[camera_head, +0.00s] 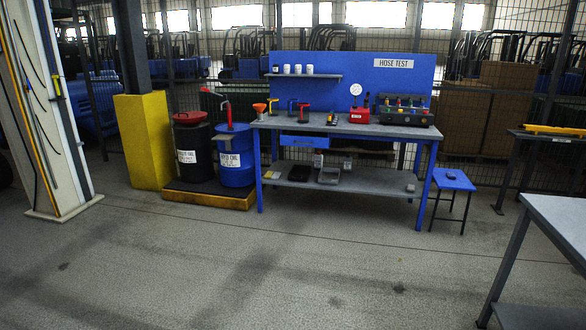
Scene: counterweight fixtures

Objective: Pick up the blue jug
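I cannot clearly make out a blue jug. A small dark blue object (292,106) stands at the left of the blue hose test bench (345,128), but it is too small to tell what it is. A red container with a dark handle (304,113) stands just right of it, and an orange funnel-like item (259,109) is at the bench's left end. Neither of my grippers is in view.
A blue drum (236,168) and a black drum (195,158) stand on a low yellow-edged pallet (207,198) left of the bench. A blue stool (453,180) is at its right. A grey table (562,222) cuts in at right. The floor ahead is clear.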

